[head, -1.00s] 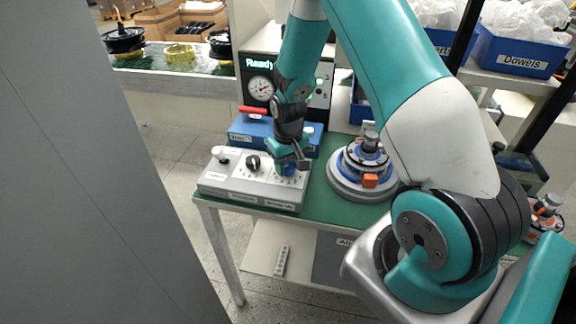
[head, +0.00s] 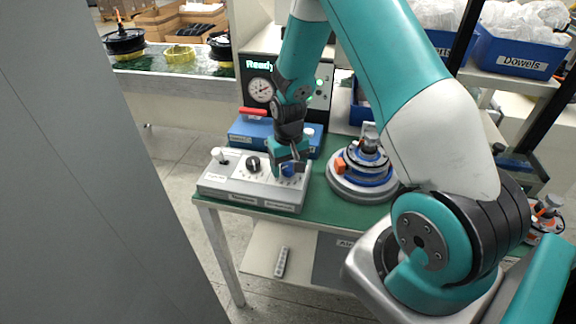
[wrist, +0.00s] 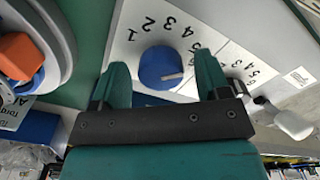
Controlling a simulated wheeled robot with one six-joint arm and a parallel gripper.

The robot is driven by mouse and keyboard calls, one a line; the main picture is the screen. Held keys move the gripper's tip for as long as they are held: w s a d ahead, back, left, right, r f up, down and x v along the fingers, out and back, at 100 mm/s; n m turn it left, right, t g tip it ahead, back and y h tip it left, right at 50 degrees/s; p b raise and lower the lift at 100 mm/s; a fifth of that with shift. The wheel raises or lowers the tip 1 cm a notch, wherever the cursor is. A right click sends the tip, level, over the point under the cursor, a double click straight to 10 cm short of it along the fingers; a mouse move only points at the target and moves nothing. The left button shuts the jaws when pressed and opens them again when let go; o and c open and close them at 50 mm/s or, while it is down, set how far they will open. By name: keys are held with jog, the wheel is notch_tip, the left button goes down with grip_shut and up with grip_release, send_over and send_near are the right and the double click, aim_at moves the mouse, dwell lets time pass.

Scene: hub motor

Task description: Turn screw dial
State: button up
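A grey control box (head: 225,187) sits on the green table. Its blue dial (head: 288,170) is at the right end and a black dial (head: 253,163) is left of it. In the wrist view the blue dial (wrist: 160,67) has a white pointer line toward the right, with numbers around it. My gripper (wrist: 161,62) is open, with a finger on either side of the blue dial and a visible gap on both sides. In the head view my gripper (head: 289,160) is right at the blue dial and partly covers it. The black dial (wrist: 234,86) is partly hidden behind the right finger.
A white-knobbed switch (head: 218,155) stands at the box's left end. A blue box with a red handle (head: 253,112) lies behind. A round motor assembly (head: 362,170) stands close on the right. A panel reading "Ready" (head: 262,65) with a gauge is at the back.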

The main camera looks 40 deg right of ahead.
aim_at(289, 166)
jog(key=shift+r, duration=0.1)
notch_tip(289, 166, up, 17)
jog(key=b, duration=0.2)
dwell(0.3)
jog(key=shift+r, duration=0.1)
dwell(1.1)
